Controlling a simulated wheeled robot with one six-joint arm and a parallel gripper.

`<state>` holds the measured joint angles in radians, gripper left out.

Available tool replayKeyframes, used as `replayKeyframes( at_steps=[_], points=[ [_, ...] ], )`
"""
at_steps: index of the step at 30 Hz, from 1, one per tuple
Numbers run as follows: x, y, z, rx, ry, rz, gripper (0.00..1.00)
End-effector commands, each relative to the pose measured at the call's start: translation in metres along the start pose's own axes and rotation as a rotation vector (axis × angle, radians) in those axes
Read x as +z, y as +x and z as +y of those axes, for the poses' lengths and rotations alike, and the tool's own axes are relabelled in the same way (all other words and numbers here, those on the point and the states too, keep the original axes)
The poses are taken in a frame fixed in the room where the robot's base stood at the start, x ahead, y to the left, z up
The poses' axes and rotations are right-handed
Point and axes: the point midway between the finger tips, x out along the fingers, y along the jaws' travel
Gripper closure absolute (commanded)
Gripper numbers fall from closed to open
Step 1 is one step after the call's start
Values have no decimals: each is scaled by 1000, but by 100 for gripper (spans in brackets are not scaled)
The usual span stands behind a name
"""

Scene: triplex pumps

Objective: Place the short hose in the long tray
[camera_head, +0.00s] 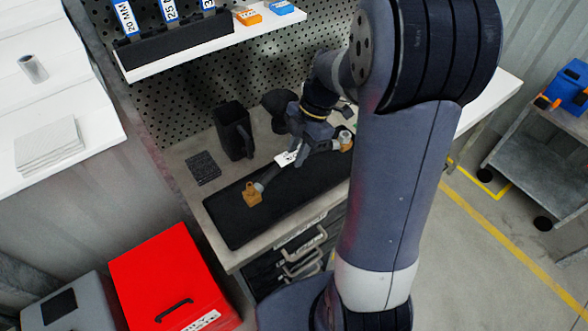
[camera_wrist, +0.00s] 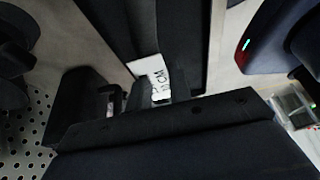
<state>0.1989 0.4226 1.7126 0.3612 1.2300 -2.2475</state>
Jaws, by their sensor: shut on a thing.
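The short hose (camera_head: 265,180) has a brass-coloured end fitting (camera_head: 252,195) at the lower left and a second one (camera_head: 346,141) at the right. My gripper (camera_head: 303,150) is shut on the hose's middle and hides part of it. The hose lies over the long black tray (camera_head: 240,229) on the bench; I cannot tell whether it touches the tray floor. My gripper's dark body fills the lower part of that view.
A black holder (camera_head: 233,131) stands behind the tray, with a dark textured pad (camera_head: 203,168) to its left. A perforated wall and a white shelf (camera_head: 190,52) with labelled bins are behind. A red box (camera_head: 170,279) stands at the front left. Drawer handles show below the bench.

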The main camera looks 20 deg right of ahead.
Motion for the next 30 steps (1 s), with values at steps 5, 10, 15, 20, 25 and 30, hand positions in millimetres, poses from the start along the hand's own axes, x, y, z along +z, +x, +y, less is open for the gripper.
replayKeyframes(
  at_steps=[5,10,15,20,25,30],
  points=[
    [10,24,0,-1,2,1,100],
    [17,42,-1,-3,4,2,100],
    [25,61,0,-1,4,1,100],
    [26,63,0,2,2,-1,100],
    [27,64,0,2,3,-1,100],
    [26,64,0,2,3,-1,69]
  ],
)
